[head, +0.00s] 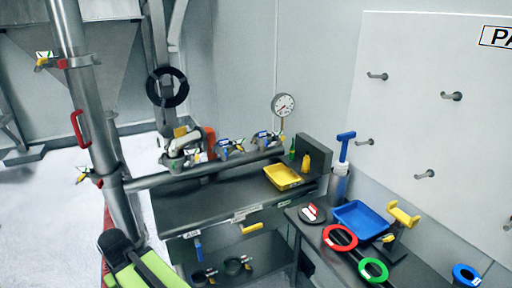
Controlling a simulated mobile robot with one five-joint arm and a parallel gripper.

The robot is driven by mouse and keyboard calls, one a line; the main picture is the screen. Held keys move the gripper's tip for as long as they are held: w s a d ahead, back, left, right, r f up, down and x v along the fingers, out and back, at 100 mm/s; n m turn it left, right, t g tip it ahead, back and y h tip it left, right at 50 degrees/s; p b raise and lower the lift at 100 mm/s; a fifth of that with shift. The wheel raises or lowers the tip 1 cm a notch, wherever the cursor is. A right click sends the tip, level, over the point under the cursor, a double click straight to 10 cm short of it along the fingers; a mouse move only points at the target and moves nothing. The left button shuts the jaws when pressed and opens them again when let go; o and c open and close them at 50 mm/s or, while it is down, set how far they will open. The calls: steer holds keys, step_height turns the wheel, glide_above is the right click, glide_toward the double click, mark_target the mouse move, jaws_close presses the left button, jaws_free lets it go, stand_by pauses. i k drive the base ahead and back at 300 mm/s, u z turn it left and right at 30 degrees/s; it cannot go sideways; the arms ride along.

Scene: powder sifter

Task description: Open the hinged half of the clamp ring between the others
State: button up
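Several metal clamp rings sit along the grey horizontal pipe (155,180) in the head view. The clamp ring between the others (226,149) has a blue and white mark on it, and its hinged half looks closed, though it is small. The right clamp ring (263,140) also has a blue mark. The left clamp ring (178,158) is partly covered by a white and orange part, so its state is unclear. No gripper can be made out. A lime-green and black part at the lower left may be mine.
A vertical pipe (88,105) with more clamps and a red handle (77,127) stands at the left. A yellow tray (282,176) lies on the dark bench (190,205). A blue tray (360,221) and coloured rings (340,238) lie at the right. A gauge (284,105) stands behind.

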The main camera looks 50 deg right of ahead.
mark_target(222, 150)
steer(key=z, duration=1)
steer(key=k, duration=0.5)
steer(key=z, duration=0.3)
steer(key=i, duration=0.55)
steer(key=k, duration=1.7)
steer(key=z, duration=0.2)
steer(key=i, duration=2)
